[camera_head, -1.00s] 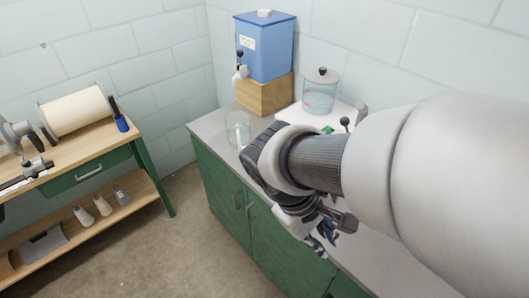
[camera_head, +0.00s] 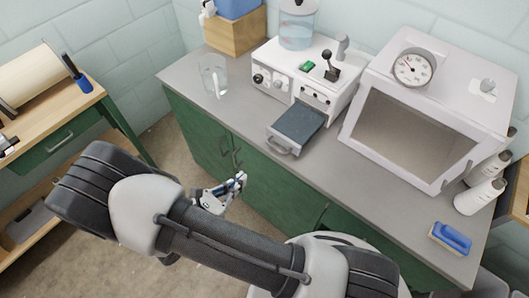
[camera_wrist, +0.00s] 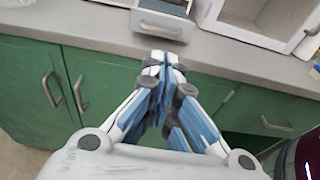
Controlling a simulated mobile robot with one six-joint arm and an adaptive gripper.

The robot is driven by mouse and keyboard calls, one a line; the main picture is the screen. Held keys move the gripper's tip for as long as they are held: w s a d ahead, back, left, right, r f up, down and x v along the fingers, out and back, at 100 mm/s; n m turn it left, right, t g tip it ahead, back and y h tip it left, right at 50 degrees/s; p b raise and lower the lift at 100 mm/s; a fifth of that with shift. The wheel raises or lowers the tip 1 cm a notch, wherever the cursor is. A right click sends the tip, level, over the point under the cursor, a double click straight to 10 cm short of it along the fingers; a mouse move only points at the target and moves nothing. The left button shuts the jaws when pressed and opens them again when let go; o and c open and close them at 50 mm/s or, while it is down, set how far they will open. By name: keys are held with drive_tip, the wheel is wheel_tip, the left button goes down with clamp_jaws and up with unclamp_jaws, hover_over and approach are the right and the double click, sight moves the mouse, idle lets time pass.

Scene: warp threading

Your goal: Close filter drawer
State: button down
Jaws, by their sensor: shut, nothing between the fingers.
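The filter drawer (camera_head: 300,122) is a dark tray with a grey front and a loop handle (camera_head: 280,147). It sticks out of the front of a white machine (camera_head: 275,60) on the counter, so it stands open. In the wrist view the drawer front (camera_wrist: 160,22) shows at the top, beyond my fingertips. My gripper (camera_head: 241,180) is shut and empty, in front of the counter and below and left of the drawer handle, apart from it. In the wrist view my gripper (camera_wrist: 166,62) has its blue and white fingers together.
A glass beaker (camera_head: 213,75) stands on the counter left of the machine. A white cabinet with a gauge (camera_head: 411,68) stands to the right. A blue brush (camera_head: 451,238) and white bottles (camera_head: 480,196) are at the right end. The grey counter (camera_head: 350,185) is clear in front of the drawer.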

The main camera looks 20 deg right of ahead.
drive_tip(key=b+x, duration=0.3)
drive_tip(key=x, duration=1.1)
drive_tip(key=shift+f, duration=0.1)
